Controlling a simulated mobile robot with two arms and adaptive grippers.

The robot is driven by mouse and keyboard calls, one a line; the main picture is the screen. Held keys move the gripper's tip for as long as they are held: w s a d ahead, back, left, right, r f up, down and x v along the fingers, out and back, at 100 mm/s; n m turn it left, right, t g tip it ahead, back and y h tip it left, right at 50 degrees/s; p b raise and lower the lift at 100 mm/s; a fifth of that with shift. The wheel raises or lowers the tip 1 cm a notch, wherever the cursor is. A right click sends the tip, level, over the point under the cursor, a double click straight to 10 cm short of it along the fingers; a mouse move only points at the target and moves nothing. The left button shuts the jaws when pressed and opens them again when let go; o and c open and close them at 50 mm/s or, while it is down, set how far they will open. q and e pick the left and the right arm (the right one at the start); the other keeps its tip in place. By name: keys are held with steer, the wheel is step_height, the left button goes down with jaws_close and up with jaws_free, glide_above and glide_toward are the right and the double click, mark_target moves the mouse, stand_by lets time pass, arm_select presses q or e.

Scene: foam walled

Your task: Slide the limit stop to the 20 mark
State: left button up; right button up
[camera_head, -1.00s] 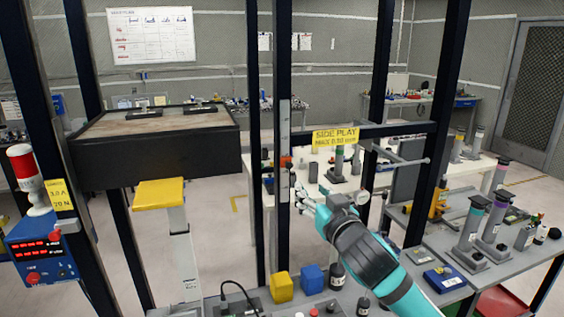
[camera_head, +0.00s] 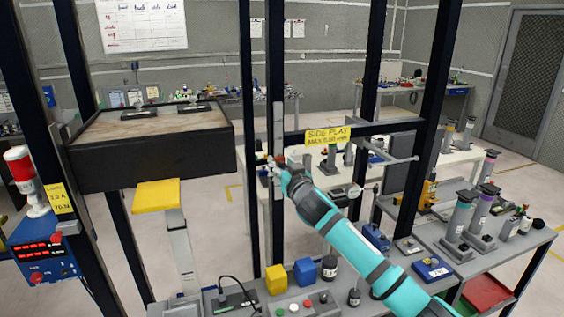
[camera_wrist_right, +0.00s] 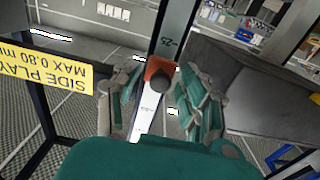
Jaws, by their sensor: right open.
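The limit stop is a small orange-red block with a dark round knob (camera_wrist_right: 158,74). It sits on a pale vertical scale strip (camera_head: 278,125) on a dark post; a small part of the stop (camera_head: 279,158) shows in the head view. The strip continues below the stop in the wrist view (camera_wrist_right: 147,114). My right gripper (camera_wrist_right: 163,97) is open, with one finger on each side of the stop and knob. Contact cannot be told.
A yellow "SIDE PLAY" sign (camera_head: 328,136) hangs on the crossbar right of the post. A dark box-shaped platen (camera_head: 150,160) is at the left, above a yellow-topped column (camera_head: 158,194). A bench with buttons and blocks (camera_head: 400,262) lies below my right arm.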

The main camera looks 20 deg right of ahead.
steer(key=shift+w, duration=0.2)
jaws_close()
stand_by(0.3)
